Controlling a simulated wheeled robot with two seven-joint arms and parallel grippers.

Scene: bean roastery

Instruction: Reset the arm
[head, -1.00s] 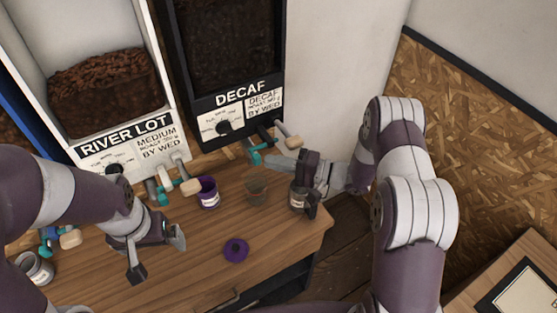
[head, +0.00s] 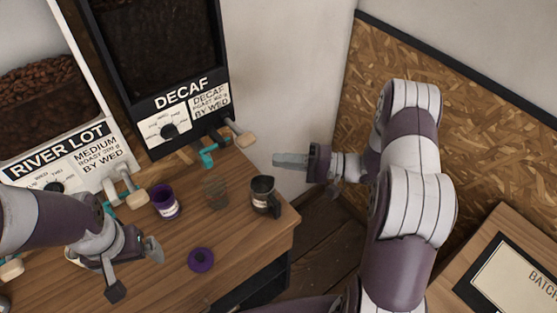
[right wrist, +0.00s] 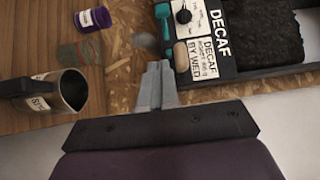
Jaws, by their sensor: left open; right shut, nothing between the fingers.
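My right gripper (head: 278,160) is shut and empty, held off the counter's right end in the head view. Its closed fingers also show in the right wrist view (right wrist: 156,85), between the steel pitcher and the DECAF bin. My left gripper (head: 135,272) is open and empty above the left part of the counter. The dark steel pitcher (head: 262,192) with a label and black handle stands upright near the counter's right edge, apart from the right gripper; it also shows in the right wrist view (right wrist: 73,90).
The wooden counter (head: 225,245) holds a purple labelled cup (head: 165,202), a clear glass (head: 215,192) and a purple ring-like lid (head: 201,260). DECAF (head: 185,110) and RIVER LOT (head: 70,155) bins stand behind, with teal-handled spouts (head: 208,155). A framed sign (head: 515,280) lies at lower right.

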